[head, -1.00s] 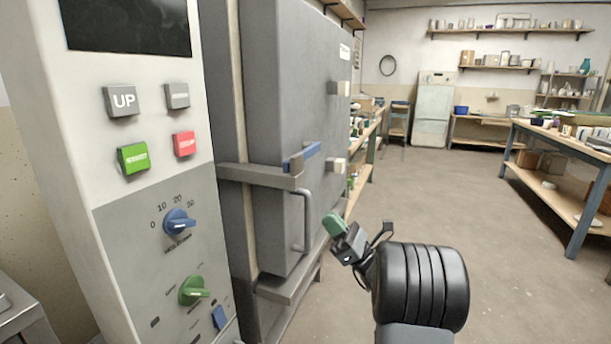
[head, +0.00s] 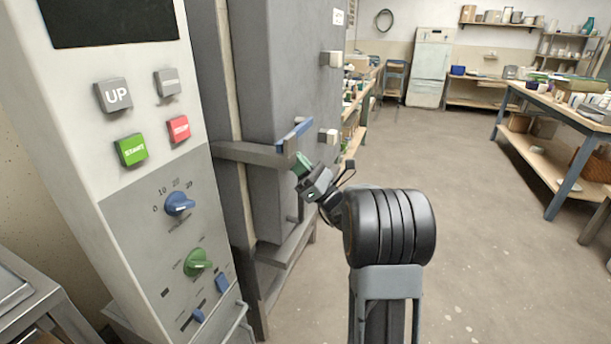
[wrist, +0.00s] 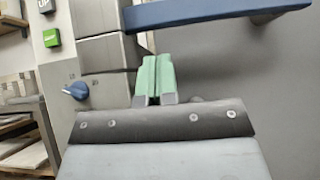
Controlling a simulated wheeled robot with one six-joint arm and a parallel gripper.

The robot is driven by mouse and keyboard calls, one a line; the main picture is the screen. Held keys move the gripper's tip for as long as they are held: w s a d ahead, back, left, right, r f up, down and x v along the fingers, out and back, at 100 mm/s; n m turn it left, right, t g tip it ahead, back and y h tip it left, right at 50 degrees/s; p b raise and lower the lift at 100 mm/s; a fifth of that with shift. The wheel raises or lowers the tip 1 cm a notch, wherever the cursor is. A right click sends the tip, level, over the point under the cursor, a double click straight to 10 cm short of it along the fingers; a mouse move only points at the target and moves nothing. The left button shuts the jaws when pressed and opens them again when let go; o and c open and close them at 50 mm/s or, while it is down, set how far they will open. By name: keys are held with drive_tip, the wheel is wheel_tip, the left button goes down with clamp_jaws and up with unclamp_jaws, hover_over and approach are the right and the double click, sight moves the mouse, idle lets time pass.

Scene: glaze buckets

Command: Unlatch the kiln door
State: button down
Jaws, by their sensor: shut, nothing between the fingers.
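The grey kiln door (head: 285,95) stands on the left behind the control panel and looks closed. A blue latch lever (head: 296,130) sits at the end of a grey bar (head: 250,155) that crosses to the door. The lever spans the top of the wrist view (wrist: 215,12). My gripper (head: 302,163) has green fingertips pressed together, with nothing between them. It is just below the lever in the head view. In the wrist view the fingertips (wrist: 154,78) point up below the lever's left part, and I cannot tell if they touch. The door handle is mostly hidden behind my gripper.
The control panel (head: 150,210) with buttons, blue and green knobs stands close on the left. Cream blocks (head: 328,136) stick out from the door's right edge. A workbench (head: 560,105) stands at right; the floor (head: 470,220) between is clear.

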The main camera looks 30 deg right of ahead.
drive_tip(key=shift+r, duration=1.25)
drive_tip(key=shift+r, duration=0.1)
drive_tip(key=shift+s+a+r+p, duration=0.1)
drive_tip(key=shift+s+r+p, duration=0.05)
drive_tip(key=shift+r+p, duration=0.65)
